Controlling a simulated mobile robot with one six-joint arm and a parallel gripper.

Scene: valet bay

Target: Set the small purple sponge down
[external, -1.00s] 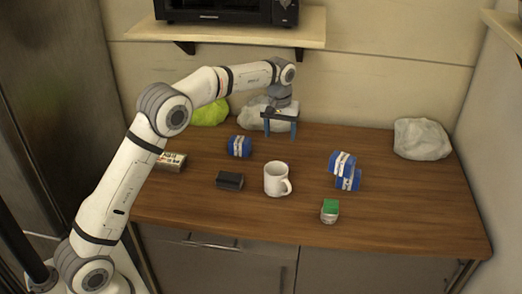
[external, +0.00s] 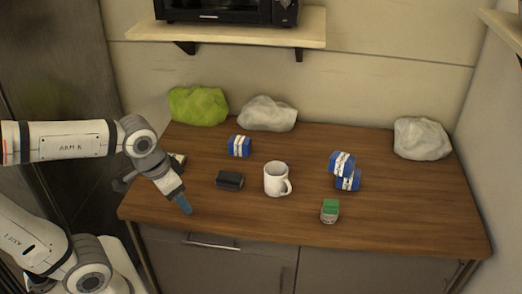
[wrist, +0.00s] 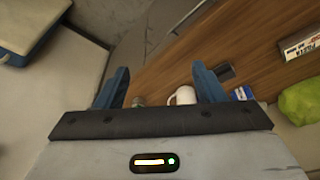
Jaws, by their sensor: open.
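I see no purple sponge in either view. My gripper (external: 183,205) hangs tilted near the left front edge of the wooden counter (external: 390,220). In the wrist view its two blue fingers stand apart with nothing held between them (wrist: 160,72). A small dark block (external: 230,180) lies on the counter to the right of my gripper, beside a white mug (external: 276,180). The mug also shows in the wrist view (wrist: 182,96). A box at the left (external: 177,160) is partly hidden behind my arm.
Blue packs with white labels stand at the back (external: 239,146) and, stacked, at the right (external: 342,164). A green bag (external: 198,106) and two pale bags (external: 267,113) (external: 421,139) line the back. The right front counter is clear.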

